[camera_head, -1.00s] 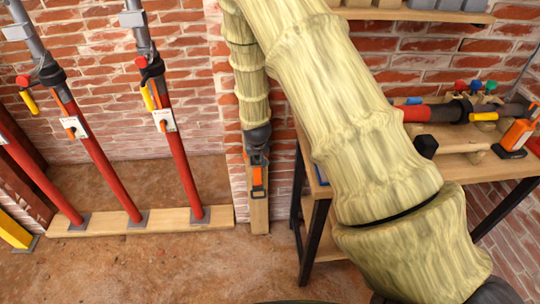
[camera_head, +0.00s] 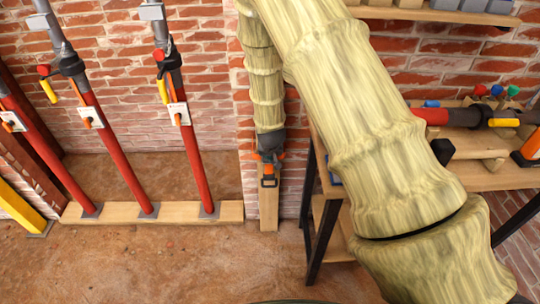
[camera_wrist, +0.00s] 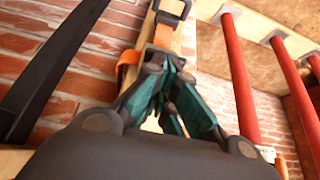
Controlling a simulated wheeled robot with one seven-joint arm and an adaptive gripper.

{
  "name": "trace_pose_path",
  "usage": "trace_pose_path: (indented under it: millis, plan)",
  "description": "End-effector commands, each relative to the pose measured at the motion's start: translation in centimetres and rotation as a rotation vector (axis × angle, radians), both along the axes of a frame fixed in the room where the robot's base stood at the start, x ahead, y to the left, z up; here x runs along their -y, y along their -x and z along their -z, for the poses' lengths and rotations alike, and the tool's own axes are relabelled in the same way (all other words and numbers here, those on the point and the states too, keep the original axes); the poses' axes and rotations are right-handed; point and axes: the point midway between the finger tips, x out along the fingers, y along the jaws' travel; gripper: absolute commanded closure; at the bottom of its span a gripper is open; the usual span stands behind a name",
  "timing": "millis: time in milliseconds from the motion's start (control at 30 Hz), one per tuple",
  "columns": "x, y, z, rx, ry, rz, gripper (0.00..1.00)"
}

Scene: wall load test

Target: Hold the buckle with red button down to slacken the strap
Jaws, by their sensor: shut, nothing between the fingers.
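My gripper (camera_head: 269,157) is at the wooden post, at the orange strap (camera_head: 268,170), with its fingers pointing down. In the wrist view my gripper's dark teal fingers (camera_wrist: 160,68) are drawn together against or just in front of the strap and post. The orange strap (camera_wrist: 129,66) shows beside the fingertips and beyond them. A dark buckle frame (camera_wrist: 172,7) is at the strap's far end, also small in the head view (camera_head: 268,182). I cannot make out a red button; my fingers may hide it. I cannot tell whether they press anything.
The wooden post (camera_head: 269,211) stands against the brick wall. Several red props (camera_head: 190,150) stand on a wooden sill (camera_head: 232,212) to the left. A workbench (camera_head: 490,178) with tools is close on the right. The floor (camera_head: 180,265) in front is clear.

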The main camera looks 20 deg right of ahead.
Motion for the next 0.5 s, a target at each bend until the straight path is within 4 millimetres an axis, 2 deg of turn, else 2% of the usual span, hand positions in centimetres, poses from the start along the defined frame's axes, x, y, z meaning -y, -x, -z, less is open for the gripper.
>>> trace_pose_path:
  millis: [200,500]
  plan:
    - [-0.02,0.04,-0.94,-0.001,0.000,0.000,1.00]
    - [0.00,0.04,-1.03,-0.001,0.000,0.000,1.00]
